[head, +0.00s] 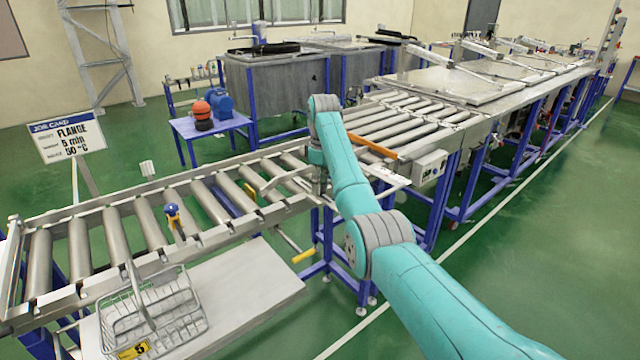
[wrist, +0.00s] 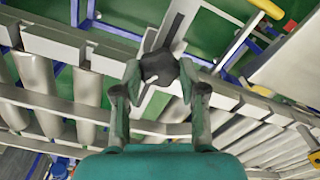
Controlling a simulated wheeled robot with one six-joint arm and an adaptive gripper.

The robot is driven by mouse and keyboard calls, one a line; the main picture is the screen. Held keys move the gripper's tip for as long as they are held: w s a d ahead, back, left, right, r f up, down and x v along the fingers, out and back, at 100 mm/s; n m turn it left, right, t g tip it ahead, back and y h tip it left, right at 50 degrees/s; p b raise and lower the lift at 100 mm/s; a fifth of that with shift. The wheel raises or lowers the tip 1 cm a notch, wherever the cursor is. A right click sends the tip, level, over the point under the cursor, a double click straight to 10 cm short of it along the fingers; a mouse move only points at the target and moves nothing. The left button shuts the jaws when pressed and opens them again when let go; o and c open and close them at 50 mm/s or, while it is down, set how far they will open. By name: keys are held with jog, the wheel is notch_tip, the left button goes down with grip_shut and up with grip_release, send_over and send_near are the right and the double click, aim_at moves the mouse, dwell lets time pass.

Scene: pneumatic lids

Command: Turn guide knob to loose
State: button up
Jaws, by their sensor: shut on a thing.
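The guide knob (wrist: 159,66) is a dark, lobed knob in the upper middle of the wrist view, on a grey metal bracket beside the roller conveyor's side rail. My gripper (wrist: 160,78) has a finger on each side of the knob and is shut on it. In the head view my gripper (head: 319,184) points down at the right end of the near roller conveyor. The knob is hidden there behind my arm and gripper. I cannot read the knob's loose or tight setting.
The near roller conveyor (head: 120,225) runs to the left, with a wire basket (head: 155,318) on a shelf in front. A yellow-ended lever (head: 303,256) sticks out below the gripper. A control box (head: 430,166) and lidded tanks (head: 475,80) stand to the right.

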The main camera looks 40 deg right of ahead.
jog(key=o, duration=1.1)
jog(key=shift+o, duration=0.2)
